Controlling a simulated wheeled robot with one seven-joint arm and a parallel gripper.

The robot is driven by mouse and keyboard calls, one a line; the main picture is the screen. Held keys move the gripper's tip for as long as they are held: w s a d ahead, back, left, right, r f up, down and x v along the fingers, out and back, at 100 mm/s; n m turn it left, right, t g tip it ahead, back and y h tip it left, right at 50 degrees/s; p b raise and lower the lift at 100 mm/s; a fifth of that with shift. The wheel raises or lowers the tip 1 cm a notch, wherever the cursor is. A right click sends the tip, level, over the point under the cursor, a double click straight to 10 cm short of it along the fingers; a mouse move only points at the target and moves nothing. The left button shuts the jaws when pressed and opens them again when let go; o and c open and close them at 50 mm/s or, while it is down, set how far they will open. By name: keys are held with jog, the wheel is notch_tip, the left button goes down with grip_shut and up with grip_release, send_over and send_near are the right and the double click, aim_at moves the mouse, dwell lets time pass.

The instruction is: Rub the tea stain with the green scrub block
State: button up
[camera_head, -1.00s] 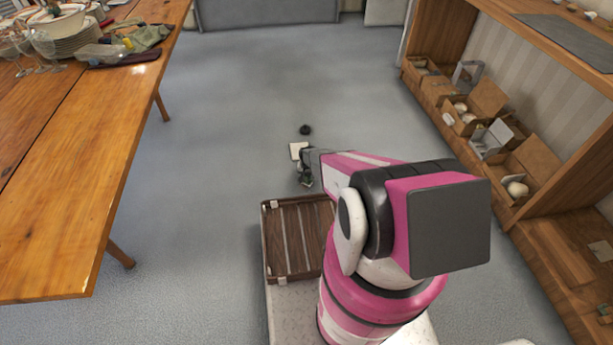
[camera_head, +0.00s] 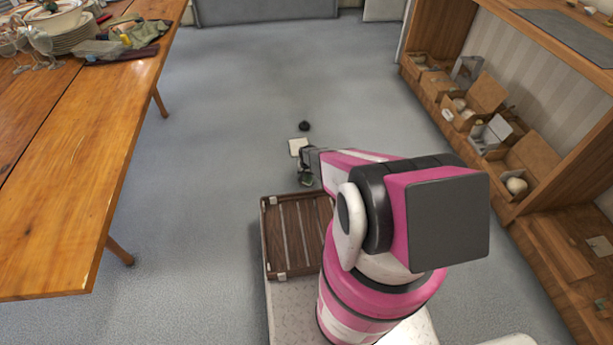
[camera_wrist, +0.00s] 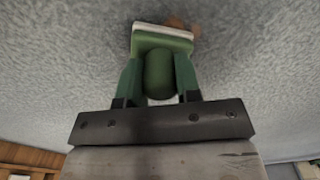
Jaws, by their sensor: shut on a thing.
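My gripper (camera_wrist: 158,78) is shut on the green scrub block (camera_wrist: 160,43), which shows in the wrist view with a pale pad along its far edge. The block's rounded grip sits between the two green fingers. A small brown patch (camera_wrist: 178,22), which looks like the tea stain, shows on the grey floor just past the pad and is partly hidden by it. I cannot tell whether the pad touches the floor. In the head view my gripper (camera_head: 305,178) hangs low over the floor, and the block is too small there to make out clearly.
A slatted brown crate (camera_head: 268,240) is near my base. A wooden table (camera_head: 90,170) with dishes stands left, and shelves with open boxes (camera_head: 541,160) stand right. Floor between is clear.

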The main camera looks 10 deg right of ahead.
jog(key=shift+s, duration=1.25)
jog(key=shift+a, duration=0.1)
jog(key=shift+a, duration=0.75)
jog(key=shift+w, duration=0.2)
jog(key=shift+w, duration=1.1)
jog(key=shift+w, duration=0.1)
